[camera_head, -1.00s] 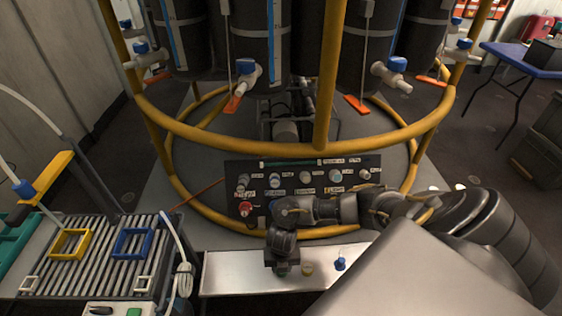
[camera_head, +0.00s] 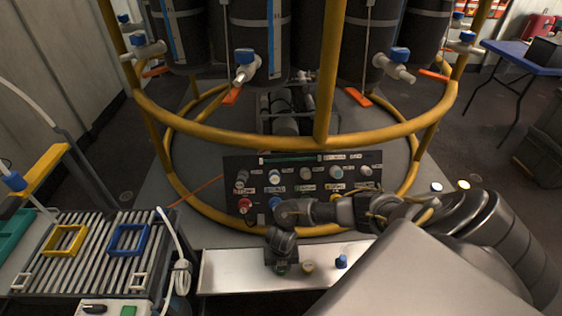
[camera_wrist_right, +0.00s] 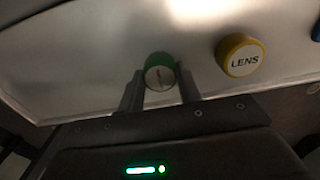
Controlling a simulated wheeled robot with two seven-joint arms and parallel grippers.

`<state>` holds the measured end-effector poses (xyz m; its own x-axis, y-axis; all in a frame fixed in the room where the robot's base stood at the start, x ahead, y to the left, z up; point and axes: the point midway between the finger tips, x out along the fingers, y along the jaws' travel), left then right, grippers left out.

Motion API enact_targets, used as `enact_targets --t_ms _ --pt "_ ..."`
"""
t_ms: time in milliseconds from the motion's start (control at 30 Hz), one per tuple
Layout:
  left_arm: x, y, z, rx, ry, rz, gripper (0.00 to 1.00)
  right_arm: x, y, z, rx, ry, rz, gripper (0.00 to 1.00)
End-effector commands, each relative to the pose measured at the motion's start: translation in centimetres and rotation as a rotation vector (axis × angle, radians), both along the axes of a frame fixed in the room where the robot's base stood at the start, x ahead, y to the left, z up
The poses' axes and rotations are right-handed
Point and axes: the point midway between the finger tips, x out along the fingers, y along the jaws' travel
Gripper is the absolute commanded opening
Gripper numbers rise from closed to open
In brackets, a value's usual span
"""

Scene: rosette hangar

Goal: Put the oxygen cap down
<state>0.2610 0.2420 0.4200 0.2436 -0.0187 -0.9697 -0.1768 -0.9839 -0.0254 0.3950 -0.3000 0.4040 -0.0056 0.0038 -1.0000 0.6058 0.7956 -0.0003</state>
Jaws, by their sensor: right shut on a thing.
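The oxygen cap (camera_wrist_right: 160,72), with a green rim and a pale face, sits between the two fingers of my right gripper (camera_wrist_right: 160,88) in the right wrist view. The fingers are shut on it. In the head view my right gripper (camera_head: 281,268) points down over the left-middle part of a pale metal shelf (camera_head: 228,272), left of a yellow cap. The gripper mostly hides the oxygen cap there. I cannot tell whether the cap touches the shelf. My left gripper is not in view.
The yellow cap marked LENS (camera_wrist_right: 240,55) stands close to the right of the held cap. A blue cap (camera_head: 341,262) stands farther right on the shelf. The shelf's left part is clear. A black valve panel (camera_head: 320,175) and yellow frame (camera_head: 250,138) rise behind.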

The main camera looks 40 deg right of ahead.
Motion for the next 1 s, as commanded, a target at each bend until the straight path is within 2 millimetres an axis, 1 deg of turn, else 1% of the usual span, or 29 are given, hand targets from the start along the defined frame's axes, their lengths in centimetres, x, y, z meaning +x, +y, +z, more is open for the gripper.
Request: enact_targets --t_ms 133,167,300,333,567,700,767,867,967,1000 --pt "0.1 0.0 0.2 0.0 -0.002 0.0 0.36 0.0 0.0 -0.3 0.0 0.0 0.0 0.0" --pt "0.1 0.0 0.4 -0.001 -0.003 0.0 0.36 0.0 0.0 -0.3 0.0 0.0 0.0 0.36" --pt "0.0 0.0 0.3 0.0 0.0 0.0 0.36 0.0 0.0 -0.2 0.0 0.0 0.0 0.54" --pt "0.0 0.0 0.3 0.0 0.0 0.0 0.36 0.0 0.0 -0.2 0.0 0.0 0.0 0.56" --pt "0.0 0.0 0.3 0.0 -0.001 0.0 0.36 0.0 0.0 -0.2 0.0 0.0 0.0 0.56" --pt "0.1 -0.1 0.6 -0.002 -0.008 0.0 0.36 0.0 0.0 0.3 0.0 -0.001 0.0 0.56" --pt "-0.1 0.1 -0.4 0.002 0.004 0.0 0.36 0.1 0.0 1.1 0.001 -0.003 0.001 0.56" --pt "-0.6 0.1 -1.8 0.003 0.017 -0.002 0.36 0.2 0.0 3.0 0.001 -0.005 0.002 0.56" --pt "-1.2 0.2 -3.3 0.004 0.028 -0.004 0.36 0.2 0.0 5.3 0.001 -0.004 0.003 0.56" --pt "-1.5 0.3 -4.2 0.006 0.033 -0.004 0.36 0.1 0.0 6.0 0.0 -0.003 0.003 0.56"
